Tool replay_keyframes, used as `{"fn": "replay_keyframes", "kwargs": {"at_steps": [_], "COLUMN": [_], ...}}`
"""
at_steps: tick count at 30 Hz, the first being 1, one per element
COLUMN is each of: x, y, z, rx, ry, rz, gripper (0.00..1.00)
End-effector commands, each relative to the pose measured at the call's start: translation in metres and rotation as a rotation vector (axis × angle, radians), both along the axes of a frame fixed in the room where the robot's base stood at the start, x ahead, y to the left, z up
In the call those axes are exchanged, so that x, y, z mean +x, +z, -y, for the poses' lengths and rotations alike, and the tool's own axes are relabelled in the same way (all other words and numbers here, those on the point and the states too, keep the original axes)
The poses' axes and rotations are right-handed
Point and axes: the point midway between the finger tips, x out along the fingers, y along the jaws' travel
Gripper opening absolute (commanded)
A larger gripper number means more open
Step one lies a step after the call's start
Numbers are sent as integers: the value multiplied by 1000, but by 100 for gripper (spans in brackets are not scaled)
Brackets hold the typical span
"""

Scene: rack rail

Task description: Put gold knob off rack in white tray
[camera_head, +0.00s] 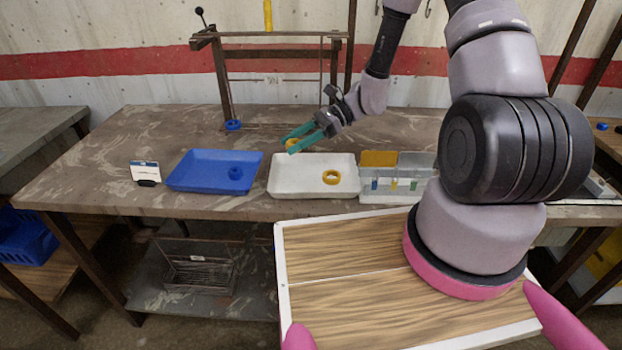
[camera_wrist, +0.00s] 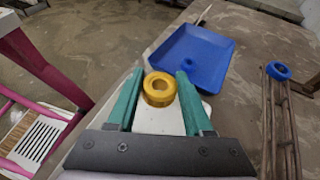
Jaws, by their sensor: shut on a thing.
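My gripper (camera_head: 290,146) has teal fingers and is shut on a gold ring-shaped knob (camera_head: 292,142). The held knob also shows between the fingertips in the wrist view (camera_wrist: 158,91). The white tray (camera_head: 284,184) stands on the bench just below my gripper, and part of it shows behind the fingers in the wrist view (camera_wrist: 155,122). Another gold knob (camera_head: 331,177) lies in the right part of the white tray. The dark rack (camera_head: 222,80) stands behind the trays, with my gripper in front of it.
A blue tray (camera_head: 190,180) with a blue knob (camera_head: 235,173) stands left of the white tray. Another blue knob (camera_head: 233,125) is at the rack's base. A clear divided box (camera_head: 400,184) with small coloured items stands to the right. A small sign (camera_head: 146,172) stands at left.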

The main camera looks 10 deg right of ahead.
Motion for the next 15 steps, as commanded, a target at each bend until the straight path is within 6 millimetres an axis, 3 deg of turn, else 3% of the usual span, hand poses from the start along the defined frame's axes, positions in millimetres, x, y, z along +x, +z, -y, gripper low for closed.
{"fn": "replay_keyframes", "kwargs": {"at_steps": [6,15], "x": [-3,-2], "y": [-40,-75], "z": [0,0], "rx": [0,0], "ry": [12,10], "rz": [-4,-2], "gripper": [0,0]}}
